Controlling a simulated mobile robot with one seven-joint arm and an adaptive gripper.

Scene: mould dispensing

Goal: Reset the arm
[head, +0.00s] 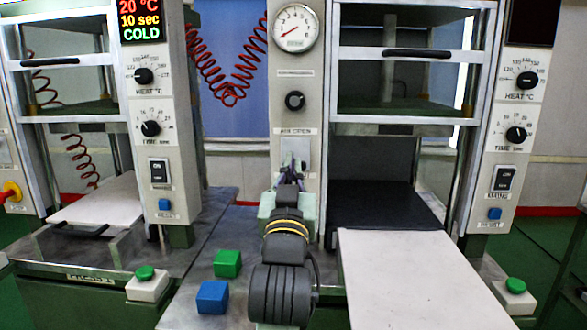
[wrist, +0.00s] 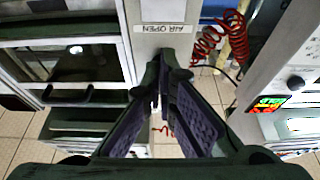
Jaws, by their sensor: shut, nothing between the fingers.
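My arm (head: 283,285) reaches forward from the bottom middle of the head view toward the grey central column (head: 297,90). My gripper (head: 294,163) is at its far end, in front of the light switch plate under the "AIR OPEN" label (head: 296,132). I cannot tell whether it touches the plate. In the wrist view my gripper (wrist: 160,78) shows its dark padded fingers closing together at the tips, with nothing held. The "AIR OPEN" label appears upside down there, just beyond the fingertips. The switch itself is mostly hidden by the fingers.
Presses stand left and right of the column. The left display (head: 140,21) reads 20 °C, 10 sec, COLD. A pale plate (head: 405,280) extends forward at right. A green block (head: 227,263) and a blue block (head: 212,297) sit left of my arm. A red coiled hose (head: 228,92) hangs behind.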

